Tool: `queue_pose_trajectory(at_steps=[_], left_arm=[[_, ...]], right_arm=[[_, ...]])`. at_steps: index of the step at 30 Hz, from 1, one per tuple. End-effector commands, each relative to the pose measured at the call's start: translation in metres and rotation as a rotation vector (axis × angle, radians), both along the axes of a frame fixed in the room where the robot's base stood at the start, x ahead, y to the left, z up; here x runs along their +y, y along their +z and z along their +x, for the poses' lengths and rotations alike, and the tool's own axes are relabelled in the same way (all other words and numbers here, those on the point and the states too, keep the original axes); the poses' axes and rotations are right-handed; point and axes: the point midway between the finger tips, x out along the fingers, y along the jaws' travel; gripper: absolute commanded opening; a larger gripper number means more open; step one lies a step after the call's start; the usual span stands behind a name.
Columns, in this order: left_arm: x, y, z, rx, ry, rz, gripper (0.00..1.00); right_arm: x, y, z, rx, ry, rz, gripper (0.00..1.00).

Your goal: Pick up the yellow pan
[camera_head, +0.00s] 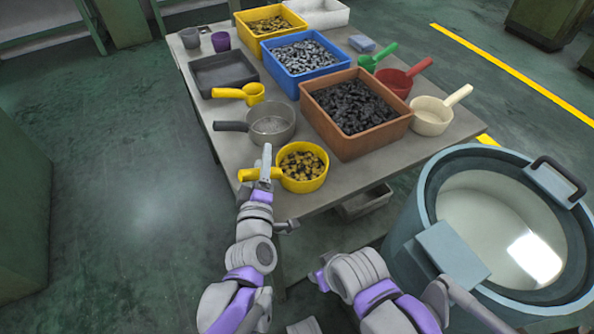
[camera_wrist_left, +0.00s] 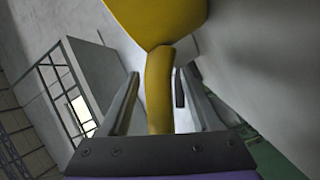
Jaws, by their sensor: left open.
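The yellow pan (camera_head: 317,178) stands on the near edge of the table, filled with small dark and yellow parts. Its handle (camera_head: 246,175) points left, out past the table edge. My left gripper (camera_head: 265,166) is at this handle, between its left end and the bowl. In the left wrist view the yellow handle (camera_wrist_left: 159,85) runs between the two open fingers (camera_wrist_left: 153,100), and the underside of the pan (camera_wrist_left: 155,20) shows beyond them. My right arm is low in the head view; its gripper does not show.
A grey pan (camera_head: 270,122) stands just behind the yellow pan, and an orange-brown crate (camera_head: 368,150) of dark parts is to its right. A smaller yellow scoop (camera_head: 252,93) lies farther back. A large round blue-grey tub (camera_head: 425,215) stands at right. The floor at left is clear.

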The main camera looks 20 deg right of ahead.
Motion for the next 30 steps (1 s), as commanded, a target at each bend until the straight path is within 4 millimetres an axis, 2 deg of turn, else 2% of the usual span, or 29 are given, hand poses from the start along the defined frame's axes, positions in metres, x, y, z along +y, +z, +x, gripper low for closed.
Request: queue_pose_trajectory(at_steps=[2,12,25,30], left_arm=[[0.000,0.000,0.000,0.000,0.000,0.000,0.63],[0.000,0.000,0.000,0.000,0.000,0.000,0.01],[0.000,0.001,0.000,0.000,0.001,-0.001,0.00],[0.000,0.019,-0.001,-0.001,0.000,-0.001,0.00]], right_arm=[[0.000,0.000,0.000,0.000,0.000,0.000,0.50],[0.000,0.000,0.000,0.000,0.000,0.000,0.50],[0.000,0.001,0.000,0.000,0.000,0.000,0.50],[0.000,0.010,-0.001,-0.003,0.000,0.000,0.50]])
